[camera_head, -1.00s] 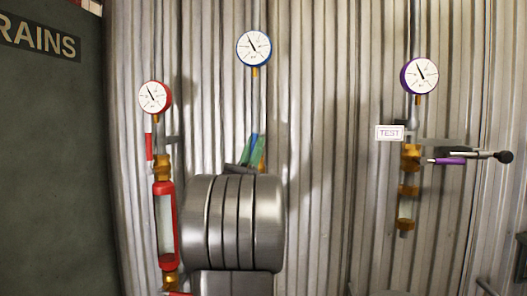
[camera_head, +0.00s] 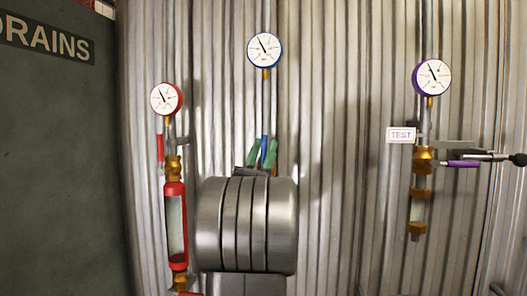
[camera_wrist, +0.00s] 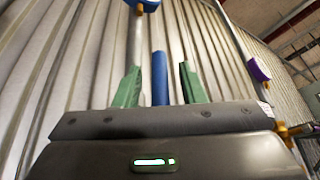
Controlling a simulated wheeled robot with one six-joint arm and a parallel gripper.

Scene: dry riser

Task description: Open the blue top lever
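The blue top lever (camera_head: 264,146) stands upright below the blue-rimmed gauge (camera_head: 265,50) on the corrugated wall. In the wrist view the lever (camera_wrist: 160,78) stands between the two green fingers of my gripper (camera_wrist: 159,68). A gap shows on each side of it, so the fingers are open around the lever and not closed on it. In the head view my gripper (camera_head: 263,151) shows just above my grey wrist, which hides the valve under the lever.
To the left is a red-rimmed gauge (camera_head: 166,99) with a red lever (camera_head: 160,147) and sight glass (camera_head: 176,225). To the right is a purple-rimmed gauge (camera_head: 431,77), a TEST sign (camera_head: 401,135) and a purple lever (camera_head: 463,164) sticking out sideways. A dark DRAINS panel (camera_head: 60,150) fills the left edge.

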